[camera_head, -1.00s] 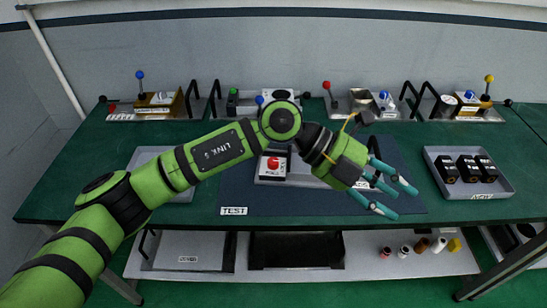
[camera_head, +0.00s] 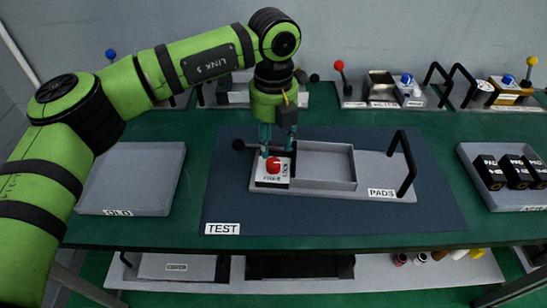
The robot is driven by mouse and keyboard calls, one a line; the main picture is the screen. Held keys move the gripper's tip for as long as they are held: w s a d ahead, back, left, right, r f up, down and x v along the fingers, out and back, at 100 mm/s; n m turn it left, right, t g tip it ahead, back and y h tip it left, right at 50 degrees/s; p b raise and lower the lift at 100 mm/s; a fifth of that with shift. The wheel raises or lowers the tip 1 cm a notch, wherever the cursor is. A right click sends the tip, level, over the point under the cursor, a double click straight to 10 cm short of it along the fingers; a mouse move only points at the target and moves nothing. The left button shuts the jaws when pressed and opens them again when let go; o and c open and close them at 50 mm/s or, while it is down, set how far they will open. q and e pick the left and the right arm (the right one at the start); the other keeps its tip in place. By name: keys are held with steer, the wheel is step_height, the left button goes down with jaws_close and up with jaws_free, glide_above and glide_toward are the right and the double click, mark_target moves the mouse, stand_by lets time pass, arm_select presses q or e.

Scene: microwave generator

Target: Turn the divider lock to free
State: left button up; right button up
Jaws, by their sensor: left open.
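The divider lock is a red knob (camera_head: 273,164) on a white plate (camera_head: 270,181) with lettering that looks like FREE and LOCK. It sits at the left end of a grey tray labelled PADS (camera_head: 385,191), on the dark mat. My left gripper (camera_head: 276,150) points down right over the knob with its teal fingers open, one on each side. Whether the fingertips touch the knob I cannot tell. The knob's upper part is close between the fingers. My right gripper is not in view.
The PADS tray has an empty compartment (camera_head: 325,165) and a black handle (camera_head: 403,163). A grey tray labelled OLD (camera_head: 130,178) lies left. A tray with black pads (camera_head: 505,178) stands right. Stations with coloured levers (camera_head: 340,67) line the back. The mat's front (camera_head: 330,222) is clear.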

mark_target(273, 162)
arm_select(q)
step_height(273, 162, down, 4)
steer(key=shift+r+p, duration=0.1)
steer(key=shift+p, duration=0.65)
steer(key=shift+f, duration=1.25)
jaws_close()
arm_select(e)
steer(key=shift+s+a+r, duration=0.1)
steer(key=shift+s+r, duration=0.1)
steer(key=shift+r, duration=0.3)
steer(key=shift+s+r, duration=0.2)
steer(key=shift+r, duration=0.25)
